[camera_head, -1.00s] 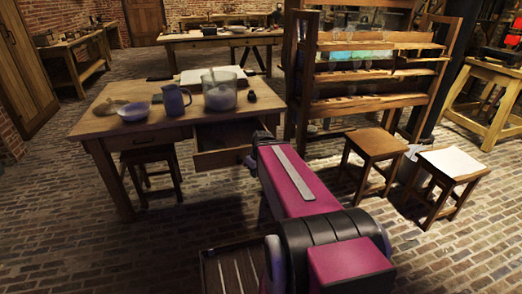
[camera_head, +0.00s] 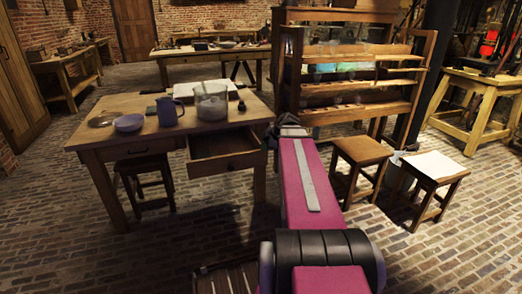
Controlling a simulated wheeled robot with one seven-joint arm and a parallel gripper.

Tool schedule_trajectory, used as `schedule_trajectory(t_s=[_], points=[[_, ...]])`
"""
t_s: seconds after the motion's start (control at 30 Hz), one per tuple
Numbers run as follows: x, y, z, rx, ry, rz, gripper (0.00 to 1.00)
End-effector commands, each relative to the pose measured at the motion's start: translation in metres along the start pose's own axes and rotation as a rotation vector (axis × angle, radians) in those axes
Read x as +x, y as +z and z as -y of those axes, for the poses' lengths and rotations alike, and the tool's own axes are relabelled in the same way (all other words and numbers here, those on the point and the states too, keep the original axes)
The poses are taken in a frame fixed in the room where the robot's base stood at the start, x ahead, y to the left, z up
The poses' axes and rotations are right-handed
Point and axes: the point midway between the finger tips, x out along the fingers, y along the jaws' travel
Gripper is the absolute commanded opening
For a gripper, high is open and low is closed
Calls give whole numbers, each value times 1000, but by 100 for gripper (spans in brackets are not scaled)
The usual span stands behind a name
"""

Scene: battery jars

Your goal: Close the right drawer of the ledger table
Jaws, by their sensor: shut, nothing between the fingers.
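The ledger table (camera_head: 95,135) is a wooden desk at left. Its right drawer (camera_head: 228,165) stands pulled out toward me, its inside showing and looking empty. The left drawer (camera_head: 140,148) is flush with the table front. My magenta arm reaches forward from the bottom of the picture. My gripper (camera_head: 272,131) is at its far end, small and dark, just right of the open drawer and the table's right front corner. It is shut with nothing held. I cannot tell whether it touches the table or drawer.
On the table are a bowl (camera_head: 129,123), a blue jug (camera_head: 169,111), a glass jar (camera_head: 211,101) and an open book (camera_head: 205,87). A stool (camera_head: 148,163) is under its left side. Two stools (camera_head: 361,151) (camera_head: 434,166) and a wooden rack (camera_head: 350,116) stand right. Brick floor before the drawer is clear.

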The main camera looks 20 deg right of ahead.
Motion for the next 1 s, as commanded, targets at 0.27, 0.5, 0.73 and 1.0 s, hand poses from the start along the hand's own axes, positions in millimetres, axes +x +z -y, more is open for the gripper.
schedule_trajectory(t_s=[0.27, 0.5, 0.73, 1.0], points=[[49, 0, -1, 1, -4, 0, 0], [92, 0, -1, 1, -3, 1, 0], [104, 0, -29, 2, -1, 1, 0], [107, 0, -35, 2, -2, 1, 0]])
